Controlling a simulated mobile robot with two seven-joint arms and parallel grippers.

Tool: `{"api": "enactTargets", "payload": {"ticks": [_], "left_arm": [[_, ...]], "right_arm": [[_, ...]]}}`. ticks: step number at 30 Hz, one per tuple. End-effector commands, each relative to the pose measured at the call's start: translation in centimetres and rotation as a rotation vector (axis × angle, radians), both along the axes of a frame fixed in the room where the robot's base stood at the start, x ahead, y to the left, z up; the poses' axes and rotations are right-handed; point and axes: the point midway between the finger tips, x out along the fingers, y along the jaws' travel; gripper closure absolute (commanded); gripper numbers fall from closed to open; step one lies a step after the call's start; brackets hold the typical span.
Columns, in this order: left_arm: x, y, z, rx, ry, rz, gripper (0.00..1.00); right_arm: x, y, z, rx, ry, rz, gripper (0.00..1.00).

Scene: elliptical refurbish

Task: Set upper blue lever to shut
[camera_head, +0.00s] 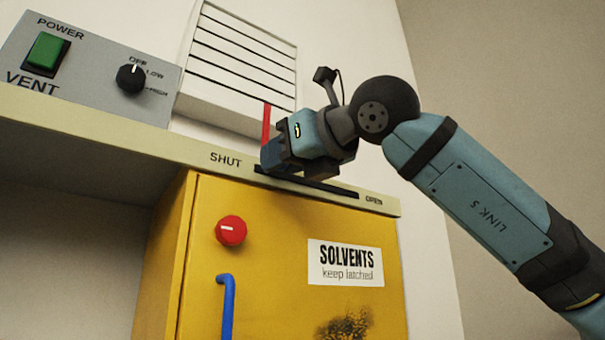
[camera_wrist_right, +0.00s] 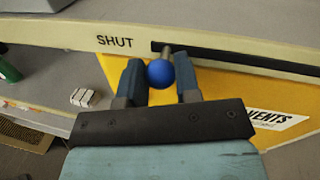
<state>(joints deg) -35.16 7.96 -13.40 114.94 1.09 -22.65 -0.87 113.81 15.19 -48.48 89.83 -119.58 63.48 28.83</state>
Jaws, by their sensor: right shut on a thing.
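The upper blue lever has a round blue knob (camera_wrist_right: 160,73) on a short grey stem in the right wrist view. The stem stands in the dark slot (camera_wrist_right: 230,58), close to the slot's end by the word SHUT. My right gripper (camera_wrist_right: 159,80) has its two fingers on either side of the knob and is shut on it. In the head view my right gripper (camera_head: 272,157) is at the left, SHUT end of the slot (camera_head: 320,186) and hides the knob. The OPEN end of the slot is bare. My left gripper is not in view.
Below the slot is a yellow cabinet (camera_head: 260,270) with a red knob (camera_head: 231,230), a blue handle (camera_head: 228,305) and a SOLVENTS label (camera_head: 345,264). A grey VENT panel (camera_head: 100,75) stands at upper left. A red strip (camera_head: 266,125) rises behind my right gripper.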

Motion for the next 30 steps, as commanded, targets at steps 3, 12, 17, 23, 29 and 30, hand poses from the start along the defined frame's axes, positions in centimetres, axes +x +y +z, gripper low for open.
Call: {"api": "enactTargets", "payload": {"ticks": [3, 12, 17, 23, 29, 30], "left_arm": [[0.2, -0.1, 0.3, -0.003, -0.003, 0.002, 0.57], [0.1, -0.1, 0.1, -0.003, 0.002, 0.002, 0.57], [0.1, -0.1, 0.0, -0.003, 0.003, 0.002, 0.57], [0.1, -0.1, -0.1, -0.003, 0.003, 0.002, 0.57], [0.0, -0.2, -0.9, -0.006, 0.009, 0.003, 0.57], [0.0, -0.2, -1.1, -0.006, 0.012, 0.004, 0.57]], "right_arm": [[-0.3, 0.3, 0.0, -0.001, 0.001, 0.004, 1.0], [-0.3, 0.3, 0.0, -0.001, -0.001, 0.005, 0.58], [-0.2, 0.3, 0.0, -0.001, -0.001, 0.004, 0.44], [-0.3, 0.2, 0.0, 0.0, -0.001, 0.003, 0.44], [-1.8, -1.4, -0.1, 0.001, -0.004, 0.002, 0.44], [-2.4, -1.9, -0.2, 0.001, -0.003, 0.002, 0.44]]}}
